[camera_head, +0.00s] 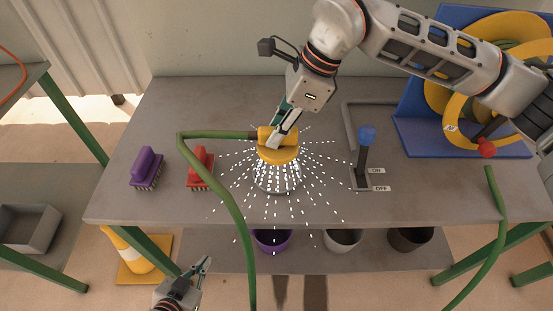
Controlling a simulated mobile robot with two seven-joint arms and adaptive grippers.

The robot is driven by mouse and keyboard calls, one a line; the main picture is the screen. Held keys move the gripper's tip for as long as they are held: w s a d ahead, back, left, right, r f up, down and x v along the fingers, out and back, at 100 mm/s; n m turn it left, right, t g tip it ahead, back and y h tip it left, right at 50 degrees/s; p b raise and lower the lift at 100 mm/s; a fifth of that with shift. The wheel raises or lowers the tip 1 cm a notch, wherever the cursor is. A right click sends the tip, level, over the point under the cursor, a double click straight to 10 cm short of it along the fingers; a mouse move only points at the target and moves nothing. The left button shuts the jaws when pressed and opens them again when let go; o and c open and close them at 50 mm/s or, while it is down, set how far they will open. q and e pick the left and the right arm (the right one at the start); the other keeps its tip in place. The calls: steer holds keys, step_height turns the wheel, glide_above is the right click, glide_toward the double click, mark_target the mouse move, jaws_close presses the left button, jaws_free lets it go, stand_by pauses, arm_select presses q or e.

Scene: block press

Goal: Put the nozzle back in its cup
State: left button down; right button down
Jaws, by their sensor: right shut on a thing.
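A yellow nozzle (279,152) is above the tabletop near its middle, facing down and spraying white drops in all directions. My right gripper (283,135) is shut on it from above. A green hose (217,171) runs from the nozzle to the left and down over the front edge. A pale round rim (278,187) shows on the table under the spray; it may be the cup, but the drops and nozzle partly hide it. A blue-handled lever (366,136) stands beside ON and OFF labels, tilted toward the back. My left gripper (203,271) is open and empty, low in front of the table.
A purple brush (148,167) and a red brush (200,167) lie on the left of the table (120,205). Purple (272,241), white (343,241) and black (410,239) buckets stand on the lower shelf. A blue hose-reel stand (415,125) fills the back right.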

step_height(320, 180, down, 5)
steer(key=shift+r, duration=0.1)
arm_select(q)
steer(key=shift+w+r, duration=0.1)
steer(key=shift+w, duration=0.2)
arm_select(e)
steer(key=shift+f, duration=2.4)
steer(key=shift+f, duration=0.1)
steer(key=c, duration=1.9)
jaws_free()
steer(key=shift+f, duration=0.1)
steer(key=shift+d+r, duration=0.15)
steer(key=shift+r, duration=0.3)
steer(key=v, duration=1.1)
steer(key=shift+d+r, duration=0.1)
steer(key=shift+r, duration=0.1)
arm_select(q)
steer(key=shift+r, duration=0.15)
